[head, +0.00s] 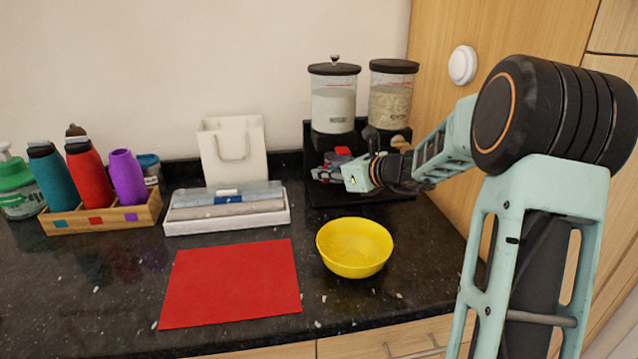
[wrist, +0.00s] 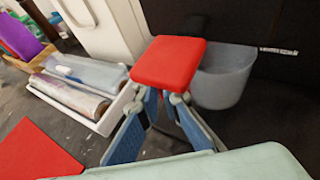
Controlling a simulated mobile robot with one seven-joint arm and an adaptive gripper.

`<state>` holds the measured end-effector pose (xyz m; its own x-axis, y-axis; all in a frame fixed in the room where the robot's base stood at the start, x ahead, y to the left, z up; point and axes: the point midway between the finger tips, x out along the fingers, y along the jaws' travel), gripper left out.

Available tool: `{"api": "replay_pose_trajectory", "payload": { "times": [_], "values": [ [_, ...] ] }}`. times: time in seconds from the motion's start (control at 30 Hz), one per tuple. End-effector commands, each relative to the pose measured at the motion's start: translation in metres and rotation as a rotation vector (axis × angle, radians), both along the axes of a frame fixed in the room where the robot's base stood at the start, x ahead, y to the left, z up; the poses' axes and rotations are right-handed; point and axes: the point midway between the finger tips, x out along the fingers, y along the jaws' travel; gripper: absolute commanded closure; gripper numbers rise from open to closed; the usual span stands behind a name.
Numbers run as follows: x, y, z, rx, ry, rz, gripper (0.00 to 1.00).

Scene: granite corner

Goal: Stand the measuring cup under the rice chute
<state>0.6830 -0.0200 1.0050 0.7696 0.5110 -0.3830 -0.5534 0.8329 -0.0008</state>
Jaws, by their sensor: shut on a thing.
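The measuring cup (wrist: 224,78) is a grey, see-through cup in the wrist view, upright, close to a black panel. A red block (wrist: 170,62), which looks like its handle, overlaps it; the join is hidden. My gripper (wrist: 165,98) is shut on the red block, fingers below its top. In the head view the red block (head: 343,151) and my gripper (head: 326,173) are in front of the black dispenser stand (head: 316,142), below the left canister (head: 333,100) of white grain. The right canister (head: 390,98) holds beige grain. Chute outlets and the cup's underside are hidden.
A yellow bowl (head: 355,248) stands in front of the stand. A red mat (head: 232,285) lies left of it. A white tray of rolls (head: 228,222), a white bag (head: 233,150) and a wooden bottle rack (head: 100,220) are further left. My arm covers the right side.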

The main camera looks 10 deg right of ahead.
Motion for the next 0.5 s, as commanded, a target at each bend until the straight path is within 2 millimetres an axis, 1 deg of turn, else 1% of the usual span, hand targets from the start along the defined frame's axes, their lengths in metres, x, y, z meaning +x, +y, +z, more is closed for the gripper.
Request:
{"api": "replay_pose_trajectory", "payload": {
  "times": [0.13, 0.2, 0.23, 0.3, 0.4, 0.5],
  "values": [
    [0.008, 0.005, 0.001, 0.000, -0.001, 0.000, 1.00],
    [0.014, 0.010, 0.000, 0.001, 0.000, 0.002, 1.00],
    [0.015, 0.011, -0.004, 0.002, 0.001, 0.001, 1.00],
    [0.014, 0.010, -0.020, 0.003, 0.004, 0.000, 1.00],
    [0.014, 0.009, -0.033, 0.001, 0.002, 0.000, 1.00],
    [0.014, 0.009, -0.035, 0.001, -0.001, 0.000, 1.00]
  ]
}}
